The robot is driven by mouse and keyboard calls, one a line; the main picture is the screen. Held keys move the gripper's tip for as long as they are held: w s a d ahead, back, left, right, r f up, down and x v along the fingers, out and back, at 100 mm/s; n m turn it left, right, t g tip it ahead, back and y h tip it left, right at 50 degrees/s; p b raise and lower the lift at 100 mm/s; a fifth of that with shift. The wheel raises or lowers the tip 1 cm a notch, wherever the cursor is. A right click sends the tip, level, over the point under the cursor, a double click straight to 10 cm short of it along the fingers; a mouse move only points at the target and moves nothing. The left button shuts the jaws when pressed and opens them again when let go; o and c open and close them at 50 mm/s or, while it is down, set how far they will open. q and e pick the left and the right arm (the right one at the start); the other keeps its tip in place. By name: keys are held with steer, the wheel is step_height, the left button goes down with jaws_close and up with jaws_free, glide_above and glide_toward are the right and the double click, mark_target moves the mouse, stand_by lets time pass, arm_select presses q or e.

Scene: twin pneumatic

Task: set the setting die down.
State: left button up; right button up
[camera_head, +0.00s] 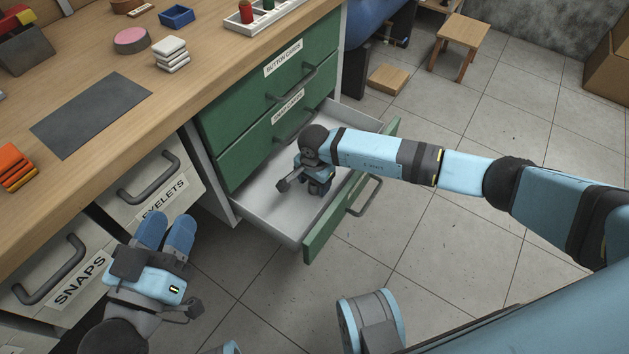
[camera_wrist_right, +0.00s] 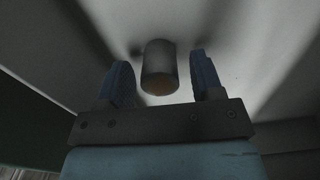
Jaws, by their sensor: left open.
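The setting die (camera_wrist_right: 159,68) is a short grey metal cylinder with a tan end, seen in the right wrist view. It is between the two blue fingers of my right gripper (camera_wrist_right: 163,82), with a gap on each side. My right gripper is open. In the head view this gripper (camera_head: 318,186) points down inside the open drawer (camera_head: 255,205), and the die is hidden there. My left gripper (camera_head: 166,232) is open and empty, beside the cabinet fronts at the lower left.
The open drawer has a green front (camera_head: 325,232) and pale walls around my right gripper. The wooden worktop (camera_head: 190,95) holds a grey mat (camera_head: 92,114), a blue bin (camera_head: 176,16) and a white tray (camera_head: 262,18). A wooden stool (camera_head: 462,34) stands on the tiled floor.

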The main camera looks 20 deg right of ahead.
arm_select(q)
steer(key=shift+r, duration=0.1)
arm_select(e)
steer(key=shift+r, duration=0.35)
arm_select(q)
steer(key=r+p, duration=0.1)
steer(key=r+t+p, duration=0.1)
steer(key=p, duration=0.1)
steer(key=r+p, duration=0.1)
steer(key=shift+s+a+r+t+y, duration=0.1)
steer(key=shift+a+r+t+y, duration=0.2)
steer(key=shift+a+r, duration=0.1)
arm_select(e)
step_height(320, 180, up, 12)
steer(key=shift+f, duration=0.2)
arm_select(q)
steer(key=shift+n, duration=0.3)
